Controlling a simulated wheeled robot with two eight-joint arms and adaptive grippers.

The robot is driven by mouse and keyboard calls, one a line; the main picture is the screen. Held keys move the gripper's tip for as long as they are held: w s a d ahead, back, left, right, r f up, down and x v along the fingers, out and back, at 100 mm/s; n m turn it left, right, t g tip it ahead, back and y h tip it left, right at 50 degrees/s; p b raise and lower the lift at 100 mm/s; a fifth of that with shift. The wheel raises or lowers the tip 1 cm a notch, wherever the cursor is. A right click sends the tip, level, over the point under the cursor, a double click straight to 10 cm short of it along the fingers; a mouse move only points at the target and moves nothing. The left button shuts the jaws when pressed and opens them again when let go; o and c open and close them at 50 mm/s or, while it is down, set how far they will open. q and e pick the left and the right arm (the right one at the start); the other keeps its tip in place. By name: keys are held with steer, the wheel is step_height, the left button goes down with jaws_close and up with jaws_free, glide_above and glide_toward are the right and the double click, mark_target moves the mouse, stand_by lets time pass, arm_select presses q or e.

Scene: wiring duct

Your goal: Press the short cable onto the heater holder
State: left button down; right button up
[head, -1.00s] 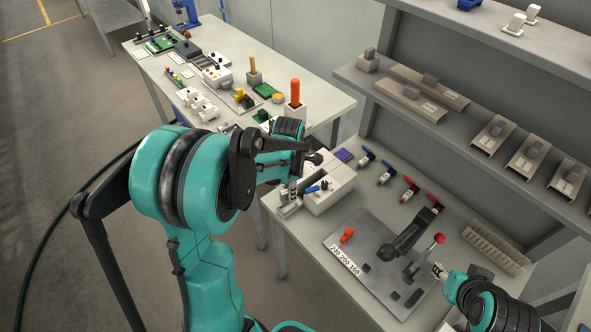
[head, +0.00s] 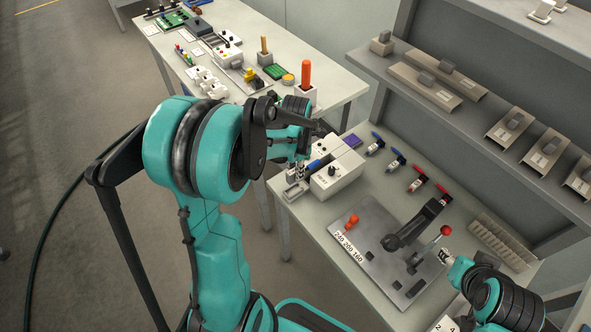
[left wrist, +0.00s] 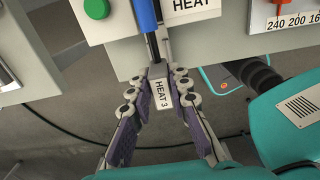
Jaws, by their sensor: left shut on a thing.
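In the left wrist view my left gripper (left wrist: 160,82) is shut on a narrow piece with a white "HEAT 3" tag (left wrist: 162,95). A blue sleeve (left wrist: 146,14) with a dark lower part runs up from the fingers, and I take this to be the short cable. The blue part also shows in the head view (head: 313,165), at the left side of the white box. This box (head: 338,178) carries a "HEAT" label (left wrist: 190,7). Whether the cable is seated is hidden by the fingers and arm. My right gripper (head: 446,257) is beside the red-knobbed lever, its fingers too small to judge.
A grey plate (head: 365,262) with a black lever and an orange piece lies in front. Several blue- and red-handled pieces (head: 397,160) lie behind it. A slotted rack (head: 500,243) stands at right. A shelf (head: 460,85) overhangs the back; a second table (head: 330,92) is farther off.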

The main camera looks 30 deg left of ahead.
arm_select(q)
steer(key=b, duration=0.4)
glide_above(296, 191)
steer(key=shift+a+f, duration=0.1)
steer(key=shift+f, duration=2.25)
steer(key=shift+f+b, duration=1.05)
steer(key=shift+f, duration=0.2)
steer(key=c, duration=1.3)
jaws_free()
steer(key=shift+c, duration=0.2)
steer(key=shift+r, duration=0.1)
step_height(296, 191, up, 12)
steer(key=shift+f, duration=0.1)
